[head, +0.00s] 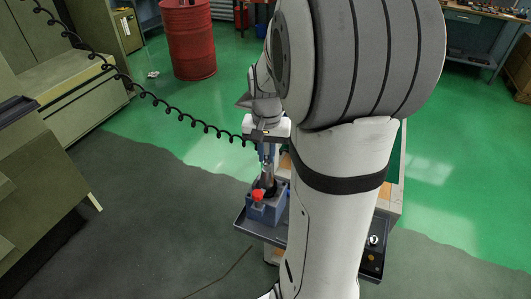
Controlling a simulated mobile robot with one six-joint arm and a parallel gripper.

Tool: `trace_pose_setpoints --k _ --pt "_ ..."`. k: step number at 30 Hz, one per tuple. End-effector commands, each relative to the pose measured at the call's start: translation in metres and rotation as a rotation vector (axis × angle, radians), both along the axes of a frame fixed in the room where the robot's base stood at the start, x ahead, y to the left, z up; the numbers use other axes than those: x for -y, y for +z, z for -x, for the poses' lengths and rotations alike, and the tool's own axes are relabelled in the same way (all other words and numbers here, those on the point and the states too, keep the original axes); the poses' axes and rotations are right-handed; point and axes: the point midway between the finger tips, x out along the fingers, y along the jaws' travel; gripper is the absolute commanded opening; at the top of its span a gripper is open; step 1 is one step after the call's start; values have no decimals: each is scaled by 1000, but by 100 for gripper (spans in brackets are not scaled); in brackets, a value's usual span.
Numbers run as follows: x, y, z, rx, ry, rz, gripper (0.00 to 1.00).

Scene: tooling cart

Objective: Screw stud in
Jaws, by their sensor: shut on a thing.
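My gripper (267,158) points straight down over the tooling cart, beside my large arm link. It is shut on a slim dark upright piece (267,174), which seems to be the stud, though it is small here. The piece stands above a blue-grey block (265,212) with a dark opening at its top. I cannot tell how deep it sits in the block. A red part (258,196) is on the near side of the block. The block stands on the cart's dark tray (253,229). My arm hides much of the cart.
A small round metal piece (373,240) is on the tray's right part. A black coiled cable (150,97) runs from the upper left to my wrist. A red drum (188,40) stands behind. Cabinets (40,150) are at left, and the floor between is open.

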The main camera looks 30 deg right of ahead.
Motion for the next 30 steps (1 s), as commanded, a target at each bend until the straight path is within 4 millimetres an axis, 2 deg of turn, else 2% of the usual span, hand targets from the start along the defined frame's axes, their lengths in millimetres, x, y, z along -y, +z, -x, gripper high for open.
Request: trace_pose_setpoints --k 30 --pt "-1 -8 0 0 1 0 0"
